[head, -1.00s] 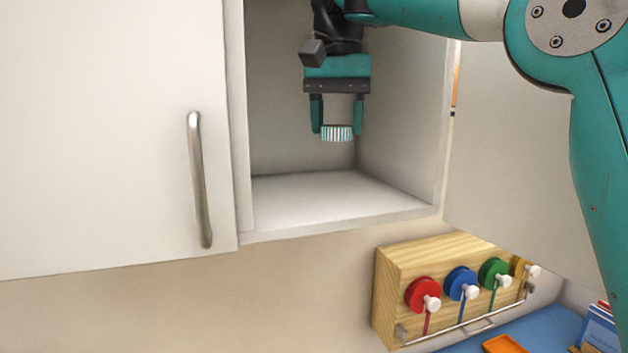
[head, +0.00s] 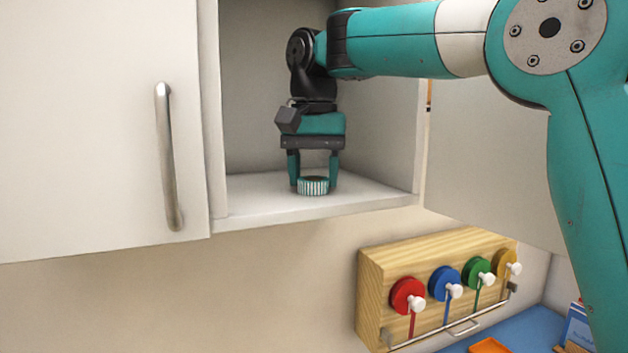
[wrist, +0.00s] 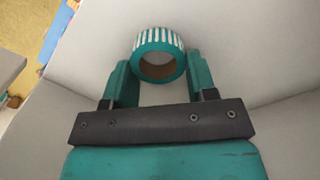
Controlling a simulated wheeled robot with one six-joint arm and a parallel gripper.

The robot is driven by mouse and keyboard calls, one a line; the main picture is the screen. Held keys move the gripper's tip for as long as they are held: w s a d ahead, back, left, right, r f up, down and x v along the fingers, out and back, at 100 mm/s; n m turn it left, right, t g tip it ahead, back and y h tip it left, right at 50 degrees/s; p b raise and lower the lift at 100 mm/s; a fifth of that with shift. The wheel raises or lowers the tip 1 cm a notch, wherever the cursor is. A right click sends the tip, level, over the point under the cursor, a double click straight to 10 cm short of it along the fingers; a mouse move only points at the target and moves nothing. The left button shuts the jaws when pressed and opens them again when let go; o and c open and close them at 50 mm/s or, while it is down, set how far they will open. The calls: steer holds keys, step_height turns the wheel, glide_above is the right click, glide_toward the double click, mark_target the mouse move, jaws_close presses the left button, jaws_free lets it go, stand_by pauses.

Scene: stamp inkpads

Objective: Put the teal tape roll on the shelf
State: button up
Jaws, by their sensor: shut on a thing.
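The teal tape roll (head: 313,186), with white stripes around its side, is inside the open cabinet, at the level of the shelf (head: 255,198). My gripper (head: 314,182) points down and is shut on the roll, one finger on each side. In the wrist view the roll (wrist: 160,40) shows its teal ring and brown core between the fingertips (wrist: 158,68). The roll looks at or just above the shelf surface; I cannot tell whether it touches.
A closed white cabinet door with a metal handle (head: 168,155) is at left. The cabinet's right side wall (head: 385,120) is close to my arm. Below hangs a wooden tape dispenser (head: 370,290) with several coloured rolls. The shelf around the roll is clear.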

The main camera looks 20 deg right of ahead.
steer(key=shift+f, duration=0.15)
steer(key=o, duration=0.9)
step_height(320, 180, up, 12)
steer(key=p, duration=0.5)
steer(key=shift+r, duration=0.2)
